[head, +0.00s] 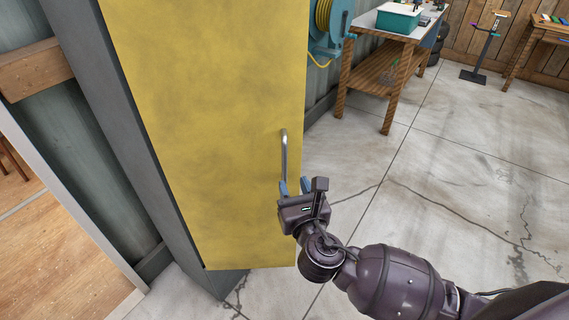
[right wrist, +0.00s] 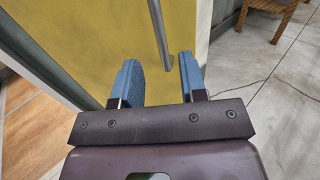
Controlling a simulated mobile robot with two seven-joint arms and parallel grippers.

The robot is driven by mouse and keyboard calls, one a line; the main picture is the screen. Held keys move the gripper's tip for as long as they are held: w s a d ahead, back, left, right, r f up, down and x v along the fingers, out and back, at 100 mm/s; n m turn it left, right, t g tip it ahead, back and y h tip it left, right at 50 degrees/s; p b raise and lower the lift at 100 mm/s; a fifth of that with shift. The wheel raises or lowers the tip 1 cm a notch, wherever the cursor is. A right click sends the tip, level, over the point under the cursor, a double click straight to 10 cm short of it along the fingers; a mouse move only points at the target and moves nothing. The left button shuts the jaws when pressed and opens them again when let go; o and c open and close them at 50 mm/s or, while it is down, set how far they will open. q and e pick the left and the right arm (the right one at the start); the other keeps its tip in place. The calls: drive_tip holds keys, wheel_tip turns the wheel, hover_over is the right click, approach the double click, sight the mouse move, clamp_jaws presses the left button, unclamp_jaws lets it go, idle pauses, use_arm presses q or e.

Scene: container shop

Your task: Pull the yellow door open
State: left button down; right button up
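The yellow door (head: 205,120) belongs to a tall grey cabinet and fills the middle of the head view. Its metal bar handle (head: 284,155) stands upright near the door's right edge. My right gripper (head: 294,186) is at the handle's lower end. In the right wrist view the door (right wrist: 110,40) is ahead, and the handle (right wrist: 160,35) comes down between the two blue fingertips (right wrist: 160,78). The fingers are apart, with gaps on both sides of the handle. My left gripper is not in view.
The grey cabinet frame (head: 112,130) stands left of the door. A wooden workbench (head: 385,60) with a teal bin (head: 398,18) is at the back. A blue hose reel (head: 330,25) hangs behind the door. The concrete floor (head: 450,170) to the right is clear.

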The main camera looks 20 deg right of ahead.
sight(285, 165)
drive_tip(key=w, duration=0.8)
drive_tip(key=shift+w+d+b, duration=0.1)
drive_tip(key=shift+d+b, duration=0.15)
drive_tip(key=shift+b, duration=0.05)
clamp_jaws()
